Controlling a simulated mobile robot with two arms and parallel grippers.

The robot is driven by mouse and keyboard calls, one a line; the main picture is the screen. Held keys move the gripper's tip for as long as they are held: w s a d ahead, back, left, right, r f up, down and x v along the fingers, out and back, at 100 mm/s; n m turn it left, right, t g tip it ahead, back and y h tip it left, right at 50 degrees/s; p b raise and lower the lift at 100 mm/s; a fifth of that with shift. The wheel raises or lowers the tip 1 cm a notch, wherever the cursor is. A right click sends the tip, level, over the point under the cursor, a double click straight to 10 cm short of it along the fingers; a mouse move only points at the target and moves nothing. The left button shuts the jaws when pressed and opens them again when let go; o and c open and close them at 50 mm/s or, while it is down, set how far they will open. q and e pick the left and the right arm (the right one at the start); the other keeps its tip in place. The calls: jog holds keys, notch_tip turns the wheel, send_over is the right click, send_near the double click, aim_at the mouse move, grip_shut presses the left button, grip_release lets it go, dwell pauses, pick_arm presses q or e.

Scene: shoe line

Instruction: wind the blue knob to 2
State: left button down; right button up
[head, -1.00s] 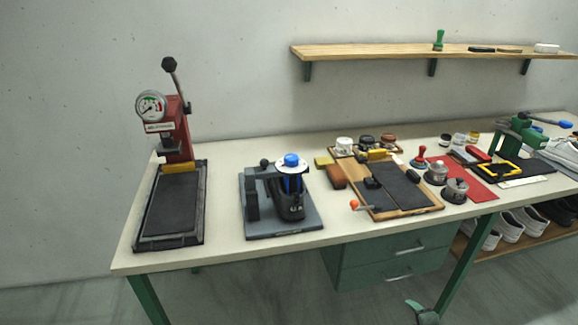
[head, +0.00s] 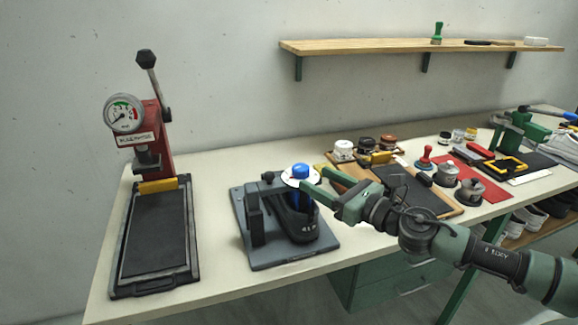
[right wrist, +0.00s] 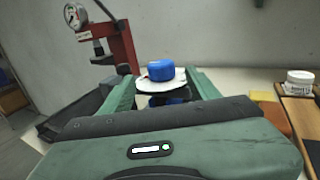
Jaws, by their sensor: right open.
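The blue knob (head: 301,171) sits on top of a white round dial on the shoe stretching device (head: 290,262), whose grey base plate holds a dark shoe (head: 288,226). In the right wrist view the knob (right wrist: 161,70) stands above the white dial (right wrist: 150,84), ahead of my gripper and between its two fingers. My right gripper (head: 310,180) is open, its green fingers reaching the dial from the right at about knob height. I cannot tell whether the fingers touch anything. The dial's markings are too small to read. My left gripper is not in view.
A red press (head: 155,150) with a gauge and black bed stands to the left. Jars (head: 343,150), a wooden board (head: 452,211), a red mat (head: 488,185) and a green clamp (head: 515,132) fill the bench to the right. A shelf (head: 400,50) hangs above.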

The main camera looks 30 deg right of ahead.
aim_at(308, 171)
jog(key=shift+w+r+b, duration=0.15)
jog(key=shift+w+b, duration=0.1)
jog(key=shift+b, duration=0.1)
jog(key=shift+x, duration=1.05)
jog(key=shift+w+a, duration=0.1)
jog(key=shift+w, duration=0.2)
jog(key=shift+w+r, duration=0.15)
jog(key=shift+w, duration=0.55)
jog(key=shift+w+a+p, duration=0.15)
jog(key=shift+w+p, duration=0.25)
jog(key=shift+w, duration=0.2)
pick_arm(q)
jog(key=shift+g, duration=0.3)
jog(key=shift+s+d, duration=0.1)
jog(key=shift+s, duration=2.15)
pick_arm(e)
jog(key=shift+w+a+f, duration=0.2)
jog(key=shift+w+f, duration=0.05)
jog(key=shift+w, duration=0.2)
